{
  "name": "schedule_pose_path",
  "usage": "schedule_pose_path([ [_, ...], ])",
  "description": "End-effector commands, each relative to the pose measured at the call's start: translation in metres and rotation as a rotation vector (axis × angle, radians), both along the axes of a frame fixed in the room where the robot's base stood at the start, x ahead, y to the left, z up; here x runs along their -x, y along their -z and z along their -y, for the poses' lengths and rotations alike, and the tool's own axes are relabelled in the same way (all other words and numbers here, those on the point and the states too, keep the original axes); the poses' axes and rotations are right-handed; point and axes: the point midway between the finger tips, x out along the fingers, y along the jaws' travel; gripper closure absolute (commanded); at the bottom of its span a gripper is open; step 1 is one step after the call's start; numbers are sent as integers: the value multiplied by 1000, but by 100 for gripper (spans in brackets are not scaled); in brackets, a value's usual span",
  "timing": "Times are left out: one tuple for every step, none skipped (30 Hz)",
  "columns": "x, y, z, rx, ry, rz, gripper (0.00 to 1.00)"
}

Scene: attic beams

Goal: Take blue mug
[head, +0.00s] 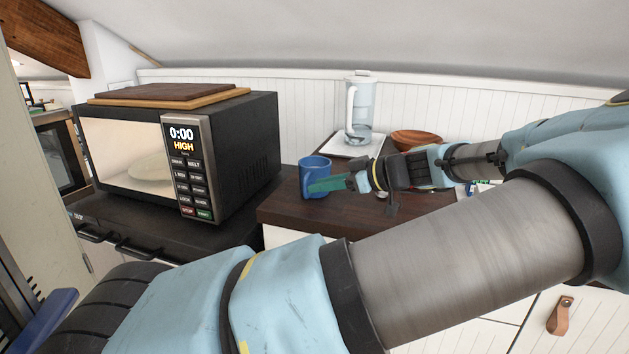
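The blue mug (315,167) stands upright on the dark wooden counter, just right of the microwave. My gripper (328,184) reaches in from the right at mug height. A green finger lies across the lower front of the mug in this view and hides part of it. Only one finger shows clearly, so I cannot tell whether the fingers are apart or closed, or whether they touch the mug.
A black microwave (232,150) with cutting boards (165,92) on top stands close left of the mug. The dark counter (290,211) is bare in front of it. A clear pitcher (361,105) on a white tray (338,149) and a wooden bowl (415,138) stand behind.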

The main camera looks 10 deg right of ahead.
Motion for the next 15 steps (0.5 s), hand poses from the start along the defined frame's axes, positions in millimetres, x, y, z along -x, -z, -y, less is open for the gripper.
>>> schedule_pose_path([
  [-2, 0, -3, -1, -1, -1, 70],
  [-3, 0, -5, -2, -2, -1, 70],
  [-7, 1, -8, -2, -3, -1, 70],
  [-9, 2, -11, -2, -4, -2, 70],
  [-12, 3, -15, -3, -5, -3, 70],
  [-17, 4, -19, -3, -5, -3, 70],
  [-20, 6, -22, -3, -5, -3, 70],
  [-23, 8, -25, -3, -5, -3, 70],
  [-26, 12, -29, -3, -4, -2, 70],
  [-28, 13, -31, -3, -3, -3, 70],
  [-30, 15, -33, -2, -1, -3, 70],
  [-31, 16, -35, -2, 0, -2, 70],
  [-32, 17, -36, -1, 0, -2, 70],
  [-33, 18, -37, -1, 0, -2, 70],
  [-33, 19, -37, -2, 1, -2, 70],
])
